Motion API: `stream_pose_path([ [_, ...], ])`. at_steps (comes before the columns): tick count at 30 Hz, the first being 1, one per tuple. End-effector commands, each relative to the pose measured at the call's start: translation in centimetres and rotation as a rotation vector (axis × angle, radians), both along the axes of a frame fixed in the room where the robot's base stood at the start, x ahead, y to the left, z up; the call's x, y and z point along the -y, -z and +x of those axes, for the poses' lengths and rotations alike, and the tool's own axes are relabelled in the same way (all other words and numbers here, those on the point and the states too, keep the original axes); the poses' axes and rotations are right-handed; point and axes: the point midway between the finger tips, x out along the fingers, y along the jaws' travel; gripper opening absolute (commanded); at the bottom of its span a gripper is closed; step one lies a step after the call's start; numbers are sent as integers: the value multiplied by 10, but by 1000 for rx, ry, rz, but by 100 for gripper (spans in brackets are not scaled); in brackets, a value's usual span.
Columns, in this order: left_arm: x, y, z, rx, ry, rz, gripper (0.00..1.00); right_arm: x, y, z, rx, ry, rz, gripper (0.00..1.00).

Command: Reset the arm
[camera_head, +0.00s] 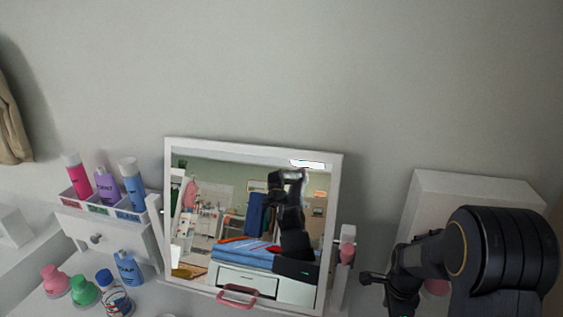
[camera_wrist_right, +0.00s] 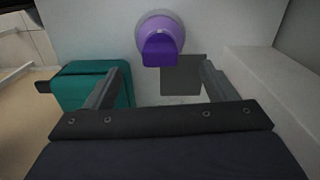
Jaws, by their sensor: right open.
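My right arm comes in at the lower right of the head view, with its gripper (camera_head: 378,290) in front of the white box-shaped unit to the right of the mirror. In the right wrist view the two fingers of this gripper (camera_wrist_right: 164,68) stand wide apart with nothing between them. A purple object with a round, paler base (camera_wrist_right: 162,42) shows beyond the fingers, apart from them. My left gripper is not in view.
A white-framed mirror (camera_head: 338,200) stands at the centre, with a pink handle (camera_head: 237,296) below it. Bottles stand in a white rack (camera_head: 100,212) at left, with more bottles (camera_head: 127,267) below. A white unit (camera_head: 470,190) is at right. A teal box (camera_wrist_right: 85,88) shows by one finger.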

Motion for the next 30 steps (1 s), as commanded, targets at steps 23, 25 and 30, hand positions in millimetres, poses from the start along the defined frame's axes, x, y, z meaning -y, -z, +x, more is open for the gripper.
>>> stream_pose_path([
  [23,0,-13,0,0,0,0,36,-12,-62,-28,86,-197,143,78],
  [25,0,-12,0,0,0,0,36,-20,-86,-45,150,-325,198,78],
  [30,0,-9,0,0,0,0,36,-37,-137,-94,333,-669,248,78],
])
